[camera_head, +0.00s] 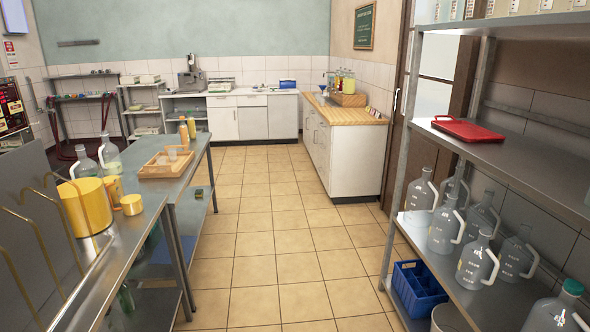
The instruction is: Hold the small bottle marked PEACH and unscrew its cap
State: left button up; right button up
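No bottle in view has a label I can read as PEACH. Two small tan-yellow bottles (184,132) stand upright at the far end of the left steel table (120,240); they are too small to read. Several bottles with yellowish contents (346,83) stand in or behind a wooden box (349,99) on the far wooden counter (350,115); their marks are also unreadable. Neither of my grippers is in view.
A wooden tray (151,172) with clear cups, yellow containers (85,208) and clear handled jugs (109,155) occupy the left table. The right shelving (420,226) holds several large jugs, a red board (467,130) and a blue crate (417,289) below. The tiled aisle (275,230) between is clear.

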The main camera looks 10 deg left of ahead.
aim_at(183, 133)
jog(key=i+u, duration=0.3)
jog(key=i, duration=3.05)
jog(key=i+u, duration=0.1)
jog(key=i, duration=0.75)
jog(key=i+l+u, duration=0.1)
jog(key=i, duration=0.75)
jog(key=i+l+u, duration=0.15)
jog(key=i+u, duration=0.3)
jog(key=i+l+u, duration=0.25)
jog(key=u, duration=0.15)
jog(key=i+l+u, duration=0.3)
jog(key=u, duration=0.15)
jog(key=i+l+u, duration=0.25)
jog(key=l+u, duration=0.15)
jog(key=l, duration=0.15)
jog(key=i+l+u, duration=0.25)
jog(key=l, duration=0.15)
jog(key=l+u, duration=0.55)
jog(key=l, duration=0.2)
